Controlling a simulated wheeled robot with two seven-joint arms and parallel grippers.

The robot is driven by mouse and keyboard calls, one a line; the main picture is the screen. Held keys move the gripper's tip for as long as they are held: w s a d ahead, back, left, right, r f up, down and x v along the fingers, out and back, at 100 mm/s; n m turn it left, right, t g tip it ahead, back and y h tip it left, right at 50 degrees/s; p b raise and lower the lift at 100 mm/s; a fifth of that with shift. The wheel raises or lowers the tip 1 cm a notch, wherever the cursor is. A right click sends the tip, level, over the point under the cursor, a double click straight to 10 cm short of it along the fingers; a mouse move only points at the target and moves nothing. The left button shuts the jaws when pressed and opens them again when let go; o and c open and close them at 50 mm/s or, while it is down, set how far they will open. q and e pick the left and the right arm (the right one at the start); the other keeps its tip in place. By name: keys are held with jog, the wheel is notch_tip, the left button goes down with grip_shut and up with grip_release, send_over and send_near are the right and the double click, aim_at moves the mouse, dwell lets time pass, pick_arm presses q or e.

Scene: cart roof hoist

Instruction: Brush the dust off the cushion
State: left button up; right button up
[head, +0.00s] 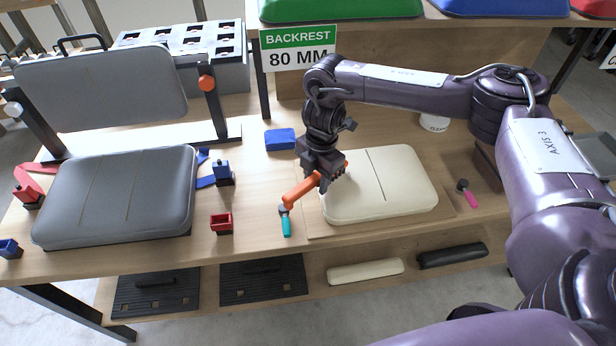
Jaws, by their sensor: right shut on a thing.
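The cream cushion (395,198) lies flat on a thin wooden board (309,229) at the middle right of the bench, with a dark seam line across its top. My right gripper (330,174) is over the cushion's left end and is shut on an orange stick-shaped tool (302,191). The tool slants down to the left, past the cushion's edge. Its brush end, if it has one, cannot be made out. Dust on the cushion is too small to tell. My left gripper is not in view.
A teal-handled tool (286,225) lies left of the cushion, and a pink-handled one (470,197) lies right of it. A blue block (280,139) and a red holder (221,223) stand farther left. A grey seat cushion (118,195) fills the bench's left side.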

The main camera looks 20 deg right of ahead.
aim_at(335, 187)
jog(key=shift+s+d+p, duration=0.3)
jog(key=shift+d, duration=0.95)
jog(key=shift+s+d+p, duration=0.3)
jog(key=shift+d+p, duration=0.05)
jog(key=shift+d, duration=0.95)
jog(key=shift+s+d+p, duration=0.3)
jog(key=shift+d, duration=0.95)
jog(key=shift+s+d+p, duration=0.2)
jog(key=shift+s+d, duration=0.15)
jog(key=shift+d, duration=1.05)
jog(key=shift+s+d+p, duration=0.15)
jog(key=shift+s+d, duration=0.2)
jog(key=shift+d, duration=1.05)
jog(key=shift+s+d+p, duration=0.2)
jog(key=shift+s+d, duration=0.15)
jog(key=shift+d, duration=1.05)
jog(key=shift+a, duration=0.1)
